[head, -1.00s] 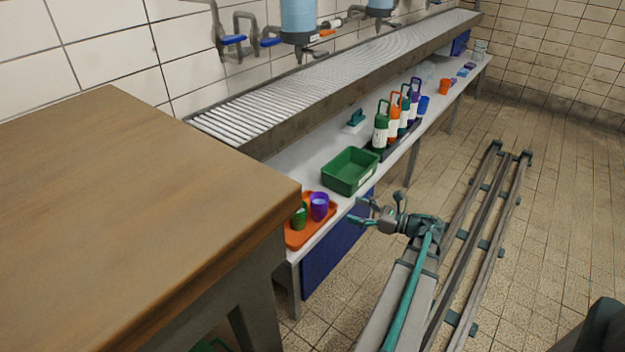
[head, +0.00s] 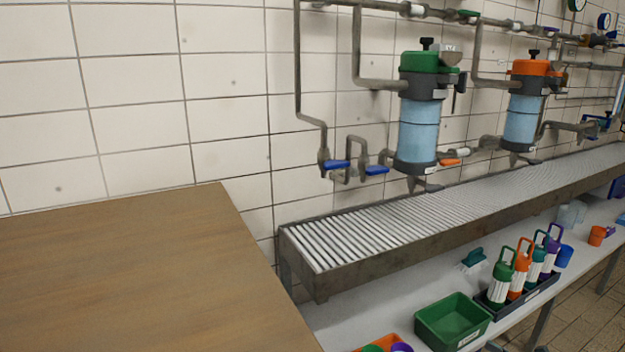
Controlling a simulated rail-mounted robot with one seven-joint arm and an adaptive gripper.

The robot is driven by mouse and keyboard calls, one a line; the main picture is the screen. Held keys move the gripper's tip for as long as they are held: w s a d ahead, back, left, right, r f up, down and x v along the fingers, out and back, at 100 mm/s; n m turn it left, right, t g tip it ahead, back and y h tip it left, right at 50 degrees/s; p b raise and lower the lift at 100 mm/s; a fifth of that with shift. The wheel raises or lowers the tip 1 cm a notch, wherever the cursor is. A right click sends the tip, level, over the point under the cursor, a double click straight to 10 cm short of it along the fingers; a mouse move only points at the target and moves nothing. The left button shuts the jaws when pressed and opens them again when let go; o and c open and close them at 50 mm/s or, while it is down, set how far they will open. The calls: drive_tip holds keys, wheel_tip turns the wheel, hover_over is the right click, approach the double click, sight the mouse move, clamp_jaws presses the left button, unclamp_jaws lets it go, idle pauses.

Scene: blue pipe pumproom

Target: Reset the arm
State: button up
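My gripper is not in view now; the lower edge of the head view cuts off the area where it was. Whether the gripper is open or shut cannot be seen. The task names no other object.
A wooden table (head: 130,270) fills the lower left. A slatted metal trough (head: 400,222) runs along the wall above a white shelf. On the shelf are a green bin (head: 430,325), several handled bottles (head: 516,275) in a dark tray, and an orange tray (head: 372,341) with cups.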

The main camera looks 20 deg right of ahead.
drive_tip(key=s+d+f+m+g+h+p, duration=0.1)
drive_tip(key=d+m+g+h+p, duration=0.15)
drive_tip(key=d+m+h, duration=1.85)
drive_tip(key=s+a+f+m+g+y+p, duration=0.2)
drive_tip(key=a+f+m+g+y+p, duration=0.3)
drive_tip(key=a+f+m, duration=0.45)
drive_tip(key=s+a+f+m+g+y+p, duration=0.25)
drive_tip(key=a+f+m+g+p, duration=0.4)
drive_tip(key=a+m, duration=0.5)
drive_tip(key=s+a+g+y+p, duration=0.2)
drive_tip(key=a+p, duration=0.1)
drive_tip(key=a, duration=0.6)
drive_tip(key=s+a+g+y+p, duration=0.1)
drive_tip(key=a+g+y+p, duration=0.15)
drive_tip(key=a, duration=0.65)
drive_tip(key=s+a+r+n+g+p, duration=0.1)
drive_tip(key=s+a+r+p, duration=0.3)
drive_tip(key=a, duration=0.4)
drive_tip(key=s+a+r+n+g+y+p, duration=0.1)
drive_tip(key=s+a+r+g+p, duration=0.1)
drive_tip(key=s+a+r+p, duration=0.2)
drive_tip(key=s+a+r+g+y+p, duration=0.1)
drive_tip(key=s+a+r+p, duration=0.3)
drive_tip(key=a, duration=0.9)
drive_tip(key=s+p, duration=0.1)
drive_tip(key=p, duration=0.2)
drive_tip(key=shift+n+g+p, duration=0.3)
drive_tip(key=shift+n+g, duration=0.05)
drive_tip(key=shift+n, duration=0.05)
